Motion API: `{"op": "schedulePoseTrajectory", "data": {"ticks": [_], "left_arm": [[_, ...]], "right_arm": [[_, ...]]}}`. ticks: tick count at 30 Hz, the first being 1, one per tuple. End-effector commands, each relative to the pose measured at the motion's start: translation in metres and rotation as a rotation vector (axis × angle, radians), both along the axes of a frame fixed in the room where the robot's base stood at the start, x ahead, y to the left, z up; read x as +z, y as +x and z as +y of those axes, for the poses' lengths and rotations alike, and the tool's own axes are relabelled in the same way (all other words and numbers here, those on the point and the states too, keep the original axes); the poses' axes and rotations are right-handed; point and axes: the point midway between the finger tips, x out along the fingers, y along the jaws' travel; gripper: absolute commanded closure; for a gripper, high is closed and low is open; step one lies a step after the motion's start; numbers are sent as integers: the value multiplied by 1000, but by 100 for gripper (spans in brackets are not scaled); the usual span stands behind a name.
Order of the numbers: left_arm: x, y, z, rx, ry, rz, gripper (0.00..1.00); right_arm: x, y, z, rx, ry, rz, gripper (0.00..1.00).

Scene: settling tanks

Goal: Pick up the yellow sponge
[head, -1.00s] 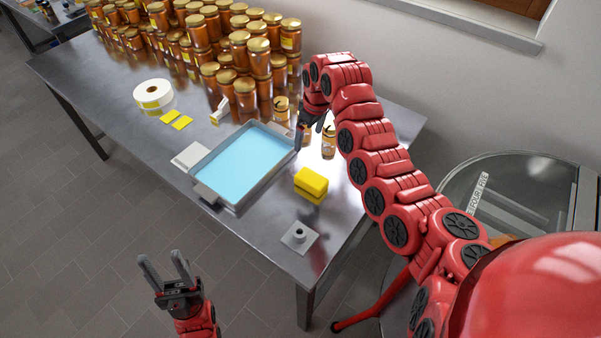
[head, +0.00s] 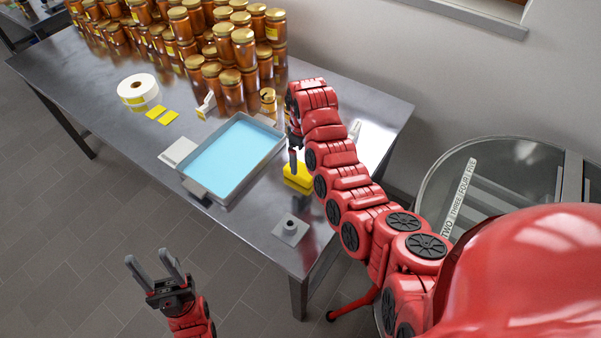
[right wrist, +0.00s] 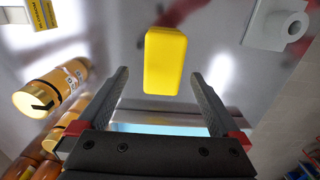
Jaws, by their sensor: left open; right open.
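The yellow sponge (head: 296,178) lies on the steel table (head: 258,228), to the right of the blue-filled tray. In the head view my right arm partly covers it. In the right wrist view the sponge (right wrist: 165,60) shows whole, ahead of and between the two fingers. My right gripper (right wrist: 163,95) is open and empty, with the sponge beyond its fingertips. In the head view my right gripper (head: 293,158) is above the sponge. My left gripper (head: 153,262) is open and empty, in front of the table's front edge.
The tray (head: 235,193) with blue content is just left of the sponge. A grey block with a round knob (head: 290,229) stands nearer the table's corner. A honey jar (right wrist: 48,92) is near my right gripper. Many jars (head: 190,45) are stacked at the back.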

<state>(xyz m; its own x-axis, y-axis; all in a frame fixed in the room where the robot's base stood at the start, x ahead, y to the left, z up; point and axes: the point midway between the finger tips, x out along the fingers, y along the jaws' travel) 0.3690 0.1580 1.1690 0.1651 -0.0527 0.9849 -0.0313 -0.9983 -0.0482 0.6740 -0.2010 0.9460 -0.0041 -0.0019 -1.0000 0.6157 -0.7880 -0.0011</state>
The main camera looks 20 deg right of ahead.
Motion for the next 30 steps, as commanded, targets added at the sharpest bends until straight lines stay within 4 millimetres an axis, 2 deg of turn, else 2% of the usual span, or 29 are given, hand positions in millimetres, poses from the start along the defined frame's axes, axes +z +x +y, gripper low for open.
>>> {"op": "schedulePoseTrajectory", "data": {"ticks": [7, 12, 19, 29, 30], "left_arm": [[14, 0, 0, 0, 0, 1, 50], [30, 0, 0, 0, 0, 1, 50], [32, 0, 0, 0, 0, 1, 50], [33, 0, 0, 0, 0, 1, 50], [33, 0, 0, 0, 0, 1, 50]], "right_arm": [[-11, -1, 2, 0, 1, 2, 0], [-31, -2, 6, 1, 0, 3, 0], [-53, 0, 7, 1, 1, -1, 0], [-57, 0, 7, -1, 2, -4, 0], [-57, 0, 7, -1, 2, -4, 4]]}}
